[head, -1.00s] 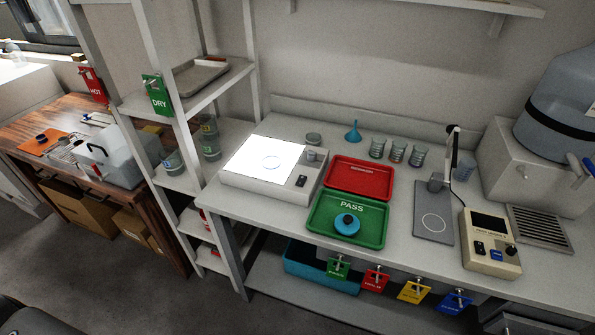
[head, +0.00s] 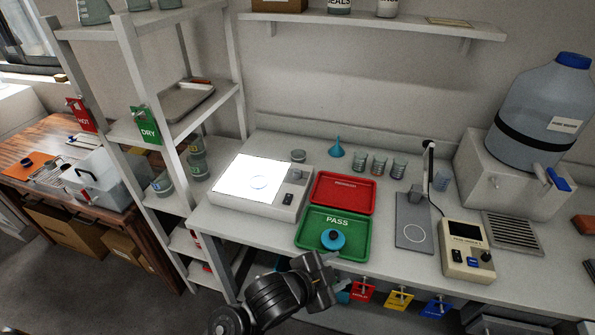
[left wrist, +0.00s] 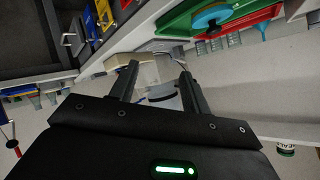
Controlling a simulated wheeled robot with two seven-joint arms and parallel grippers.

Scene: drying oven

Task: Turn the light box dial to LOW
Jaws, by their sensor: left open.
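The light box (head: 240,209) stands at the left end of the grey bench in the head view, its top panel glowing white. A small grey knob, which looks like its dial (head: 299,175), sits at the panel's right, behind a black switch (head: 288,199). The dial's setting is too small to read. My left gripper (head: 335,275) is at the bench's front edge, in front of the green PASS tray and apart from the light box. Its fingers are spread and empty in the left wrist view (left wrist: 160,85). My right gripper is not in view.
The green PASS tray (head: 310,244) with a blue round object (head: 332,239) and a red tray (head: 343,196) lie right of the light box. Several glass beakers (head: 379,165) and a blue funnel (head: 336,148) stand behind. A white shelf rack (head: 182,150) rises at the left.

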